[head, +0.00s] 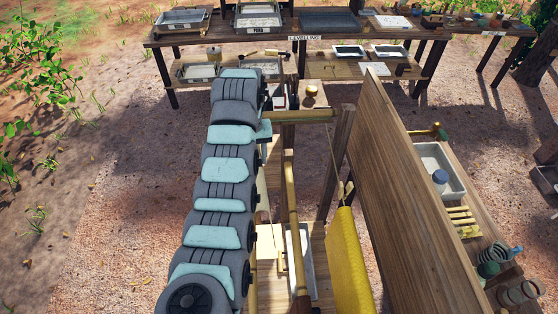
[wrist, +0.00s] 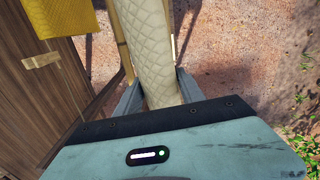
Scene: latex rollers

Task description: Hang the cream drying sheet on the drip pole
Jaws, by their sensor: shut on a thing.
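The cream drying sheet (wrist: 150,45) has a quilted diamond pattern. In the wrist view it runs from the top edge down between the fingers of my gripper (wrist: 160,88), which is shut on it. In the head view my arm hides the gripper and most or all of the sheet. Bamboo poles run lengthwise beside my arm; one pole (head: 293,225) shows clearly in the head view, and another pole (wrist: 122,48) lies just left of the sheet in the wrist view. I cannot tell which is the drip pole, or whether the sheet touches it.
A yellow sheet (head: 345,255) hangs right of the poles. A bamboo crossbar (head: 300,116) spans the far end. A tall wooden panel (head: 410,190) stands to the right, with a side bench beyond it. A long table (head: 225,38) with trays is at the back. Open ground lies left.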

